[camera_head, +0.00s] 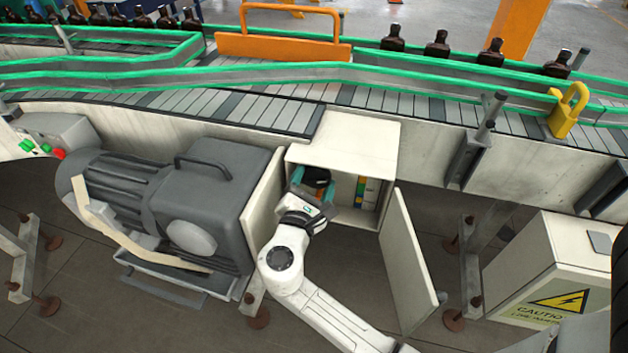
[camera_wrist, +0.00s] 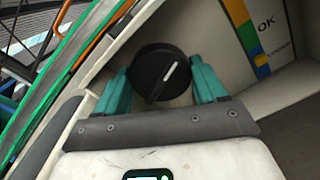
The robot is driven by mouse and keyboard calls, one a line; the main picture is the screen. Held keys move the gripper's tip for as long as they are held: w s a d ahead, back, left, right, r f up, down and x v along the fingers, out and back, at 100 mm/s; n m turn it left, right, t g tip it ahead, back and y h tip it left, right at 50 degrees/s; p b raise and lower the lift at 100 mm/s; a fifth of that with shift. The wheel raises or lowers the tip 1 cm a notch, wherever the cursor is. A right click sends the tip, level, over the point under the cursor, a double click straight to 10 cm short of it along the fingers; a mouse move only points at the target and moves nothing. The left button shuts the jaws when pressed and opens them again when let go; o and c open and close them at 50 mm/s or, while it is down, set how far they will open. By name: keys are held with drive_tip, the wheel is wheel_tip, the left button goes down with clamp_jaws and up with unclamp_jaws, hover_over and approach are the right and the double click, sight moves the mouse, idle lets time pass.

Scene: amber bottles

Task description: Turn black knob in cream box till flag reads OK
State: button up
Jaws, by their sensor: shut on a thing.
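The cream box (camera_head: 350,140) hangs under the conveyor edge with its door (camera_head: 408,262) swung open to the right. Inside it, the black knob (camera_wrist: 160,72) is round with a white pointer line tilted up and to the right in the wrist view. My gripper (camera_wrist: 160,88) has its teal fingers on either side of the knob, shut on it. In the head view, my gripper (camera_head: 312,186) reaches into the box and partly covers the knob. A coloured strip (camera_wrist: 250,35) stands right of the knob, with OK printed beside it. The smaller lettering below is hard to read.
A grey motor (camera_head: 150,200) with a handled housing stands close left of the box. The conveyor (camera_head: 240,108) runs above, carrying amber bottles (camera_head: 437,44) along its far side.

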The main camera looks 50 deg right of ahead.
drive_tip(key=o, duration=0.8)
drive_tip(key=shift+c, duration=0.2)
drive_tip(key=shift+a, duration=0.15)
drive_tip(key=b+v, duration=0.1)
drive_tip(key=v, duration=0.9)
drive_tip(key=shift+s+a, duration=0.2)
drive_tip(key=shift+a, duration=0.1)
drive_tip(key=shift+a, duration=0.1)
